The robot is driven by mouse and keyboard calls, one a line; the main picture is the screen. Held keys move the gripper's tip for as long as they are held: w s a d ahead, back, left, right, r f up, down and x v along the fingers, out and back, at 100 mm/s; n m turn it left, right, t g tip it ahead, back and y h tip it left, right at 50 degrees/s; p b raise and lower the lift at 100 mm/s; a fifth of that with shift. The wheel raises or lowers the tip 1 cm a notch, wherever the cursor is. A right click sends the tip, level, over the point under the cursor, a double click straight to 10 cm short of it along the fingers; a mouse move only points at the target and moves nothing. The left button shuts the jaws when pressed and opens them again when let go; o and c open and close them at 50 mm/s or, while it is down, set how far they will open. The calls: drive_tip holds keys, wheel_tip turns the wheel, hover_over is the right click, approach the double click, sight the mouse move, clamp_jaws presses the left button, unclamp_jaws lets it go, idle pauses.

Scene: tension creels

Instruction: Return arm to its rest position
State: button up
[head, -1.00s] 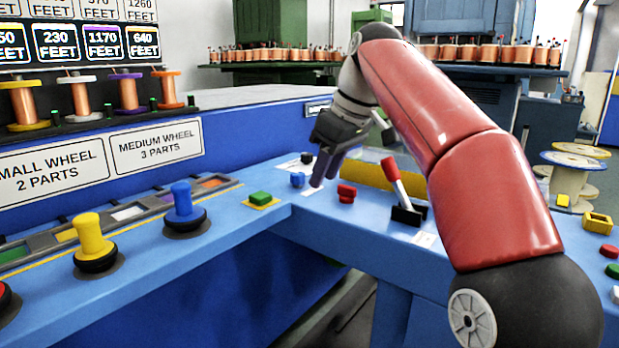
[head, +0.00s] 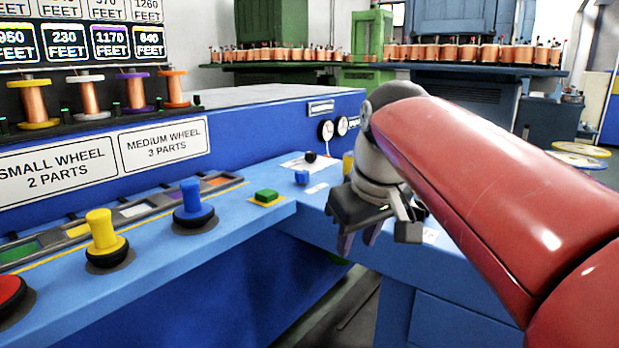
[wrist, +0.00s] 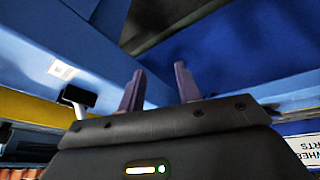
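My gripper (head: 360,242) is in the head view right of centre, pointing down at the front edge of the blue console (head: 262,222). It holds nothing. In the wrist view its two purple-grey fingers (wrist: 160,92) stand apart with a clear gap between them. Blue console panels and a dark gap show beyond the fingers. My red arm reaches in from the right of the head view and hides part of the console behind it.
A blue knob (head: 191,205), a yellow knob (head: 103,238) and a green button (head: 265,196) stand on the console at left. Copper spools (head: 88,98) stand on the shelf behind. Dark floor (head: 345,305) shows below the console corner.

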drive_tip(key=s+d+f+m, duration=0.3)
drive_tip(key=s+d+f, duration=0.1)
drive_tip(key=s+f, duration=0.3)
drive_tip(key=s+d+f+m+t+h, duration=0.1)
drive_tip(key=s+d+f, duration=0.3)
drive_tip(key=s+f, duration=0.4)
wheel_tip(320, 180, down, 3)
drive_tip(key=shift+r+m, duration=0.1)
drive_tip(key=shift+m, duration=0.8)
drive_tip(key=shift+s+d, duration=0.1)
drive_tip(key=shift+d, duration=0.05)
